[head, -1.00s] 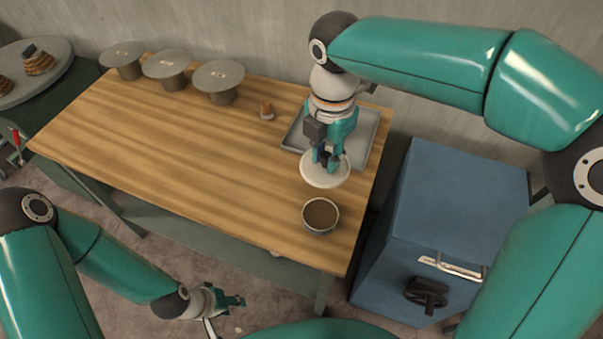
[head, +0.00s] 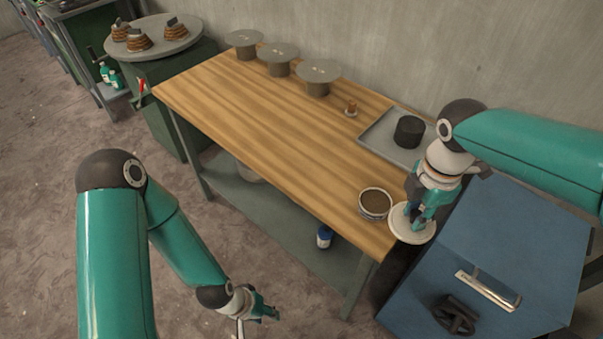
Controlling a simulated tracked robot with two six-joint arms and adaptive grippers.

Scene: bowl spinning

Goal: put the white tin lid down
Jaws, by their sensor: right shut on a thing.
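The white tin lid (head: 400,228) is a flat round disc below my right gripper (head: 413,222), which is shut on it. It shows at the table's right edge, close to the right of the open round tin (head: 374,204) with brown contents. The gripper hides part of its top. I cannot tell whether the lid touches the table or hangs above it. My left gripper (head: 268,312) is low in front of the table, away from the lid, and its jaw state is unclear.
The wooden table (head: 250,130) is clear in the middle. A grey tray (head: 380,137) with a black cylinder (head: 408,131) lies at its back right. Several grey round-topped stands (head: 318,75) line the back. A blue cabinet (head: 500,250) stands to the right.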

